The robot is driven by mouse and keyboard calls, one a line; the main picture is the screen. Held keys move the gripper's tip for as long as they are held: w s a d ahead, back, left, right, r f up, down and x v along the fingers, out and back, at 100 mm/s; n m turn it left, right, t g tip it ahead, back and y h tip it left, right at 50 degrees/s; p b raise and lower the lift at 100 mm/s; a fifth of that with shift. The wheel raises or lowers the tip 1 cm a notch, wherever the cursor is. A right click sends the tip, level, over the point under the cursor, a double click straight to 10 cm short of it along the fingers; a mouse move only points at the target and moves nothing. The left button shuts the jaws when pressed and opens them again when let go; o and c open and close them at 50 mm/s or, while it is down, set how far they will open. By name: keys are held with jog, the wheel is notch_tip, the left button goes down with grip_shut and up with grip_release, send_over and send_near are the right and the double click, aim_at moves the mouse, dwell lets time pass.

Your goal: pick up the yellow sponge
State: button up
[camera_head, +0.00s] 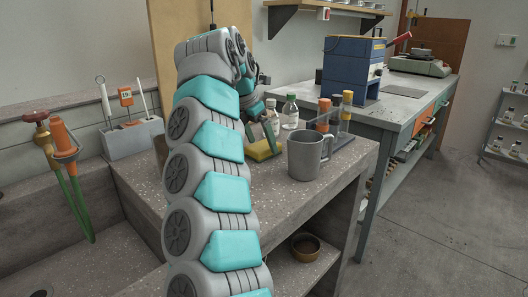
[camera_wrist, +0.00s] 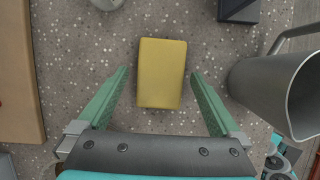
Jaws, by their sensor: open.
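The yellow sponge (camera_wrist: 161,73) lies flat on the speckled concrete bench top, near the middle of the wrist view. My gripper (camera_wrist: 160,80) is open, with one green finger on each side of the sponge and a gap between each finger and it. The fingertips reach about halfway along the sponge in the picture. In the head view the sponge (camera_head: 263,150) shows partly behind my arm, beside the grey mug. My gripper (camera_head: 266,136) is largely hidden there by my arm.
A grey metal mug (camera_head: 307,155) stands just right of the sponge; it also shows in the wrist view (camera_wrist: 275,88). Bottles (camera_head: 290,112) and a rack with capped tubes (camera_head: 335,125) stand behind. A wooden board (camera_wrist: 20,75) lies at the wrist view's left.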

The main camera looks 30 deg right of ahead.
jog(key=shift+d+f, duration=0.2)
jog(key=shift+f, duration=0.25)
jog(key=shift+f+b, duration=0.25)
jog(key=shift+b, duration=0.45)
dwell(0.4)
jog(key=shift+b, duration=0.4)
dwell(0.6)
jog(key=c, duration=1.2)
jog(key=shift+c, duration=0.2)
jog(key=shift+r+p, duration=0.3)
jog(key=shift+p, duration=0.8)
jog(key=shift+r, duration=0.3)
